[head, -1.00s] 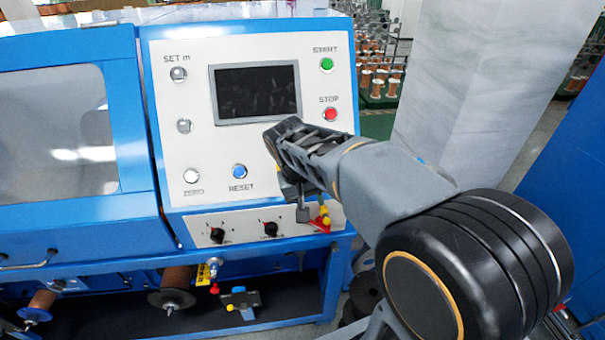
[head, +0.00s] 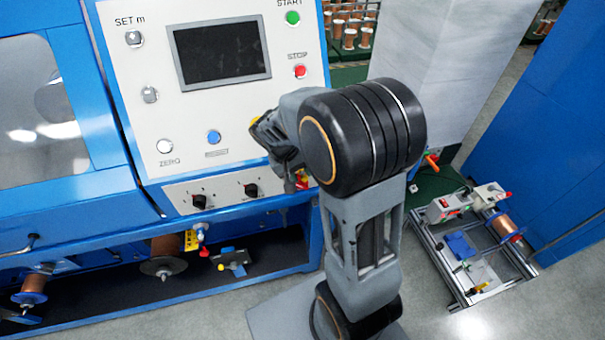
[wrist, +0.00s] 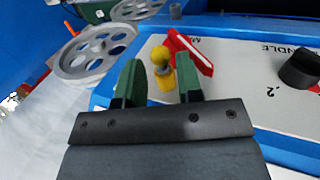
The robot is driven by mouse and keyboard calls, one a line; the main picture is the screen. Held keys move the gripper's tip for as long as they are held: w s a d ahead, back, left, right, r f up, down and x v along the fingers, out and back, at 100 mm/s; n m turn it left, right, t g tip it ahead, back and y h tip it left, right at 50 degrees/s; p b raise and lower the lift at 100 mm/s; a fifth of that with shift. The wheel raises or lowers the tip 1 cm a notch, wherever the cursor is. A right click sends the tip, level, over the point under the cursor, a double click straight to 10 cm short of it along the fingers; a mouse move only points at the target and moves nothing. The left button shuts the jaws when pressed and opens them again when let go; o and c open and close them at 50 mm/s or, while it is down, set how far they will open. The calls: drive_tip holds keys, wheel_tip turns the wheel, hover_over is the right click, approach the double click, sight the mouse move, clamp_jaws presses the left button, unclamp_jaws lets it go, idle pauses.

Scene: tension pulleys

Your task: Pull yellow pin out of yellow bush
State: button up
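In the wrist view, the yellow pin (wrist: 160,57) shows a round yellow head. A yellow piece below it (wrist: 165,80), likely the yellow bush, sits against the panel edge. My gripper (wrist: 158,63) is open, with one green finger on each side of the pin. Gaps show between the fingers and the pin, and I see no contact. A red part (wrist: 188,52) lies just beyond the pin, beside the right finger. In the head view my arm hides the pin and most of my gripper; a bit of the red part (head: 302,182) shows.
The control panel (head: 208,105) has a black knob (wrist: 302,70) to the right of the pin in the wrist view. Grey spoked pulleys (wrist: 92,50) are at upper left there. In the head view, a low metal-framed rig (head: 475,245) stands on the floor at right.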

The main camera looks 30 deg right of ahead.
drive_tip(key=shift+x, duration=0.9)
clamp_jaws()
drive_tip(key=shift+s, duration=0.1)
drive_tip(key=shift+s+a, duration=0.1)
drive_tip(key=shift+s, duration=0.2)
drive_tip(key=shift+s+a+b, duration=0.15)
drive_tip(key=shift+s, duration=0.6)
drive_tip(key=shift+s+a+b, duration=0.15)
drive_tip(key=shift+s, duration=0.55)
drive_tip(key=shift+s, duration=0.3)
idle(0.5)
